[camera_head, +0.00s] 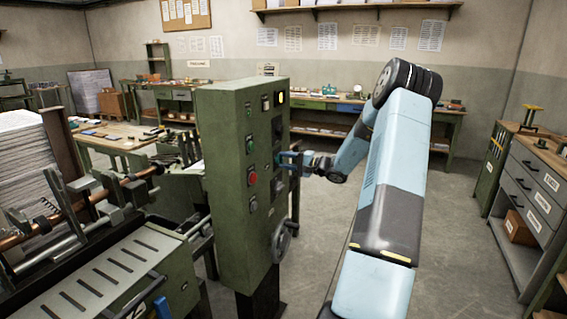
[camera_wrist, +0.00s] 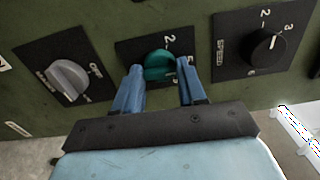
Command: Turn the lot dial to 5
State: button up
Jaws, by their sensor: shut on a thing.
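The lot dial appears to be the teal knob (camera_wrist: 159,65) on a black plate between my gripper's fingers in the wrist view. Its plate shows a 2 above it and a partly hidden 5 at the right; the pointer setting cannot be read. My gripper (camera_wrist: 160,84) has its two blue fingers on either side of this knob, shut on it. In the head view my gripper (camera_head: 291,158) meets the right face of the green control cabinet (camera_head: 225,135).
A grey knob (camera_wrist: 68,77) sits left of the teal one, and a black SPEED knob (camera_wrist: 268,47) sits right of it. A handwheel (camera_head: 282,241) sticks out low on the cabinet. The floor right of the cabinet is clear up to the grey drawers (camera_head: 530,195).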

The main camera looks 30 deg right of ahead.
jog(key=shift+s+f, duration=0.15)
jog(key=shift+f, duration=0.25)
jog(key=o, duration=1.1)
jog(key=shift+r, duration=0.2)
jog(key=shift+c, duration=0.2)
jog(key=v, duration=1.3)
jog(key=shift+s+d, duration=0.2)
jog(key=shift+d, duration=0.1)
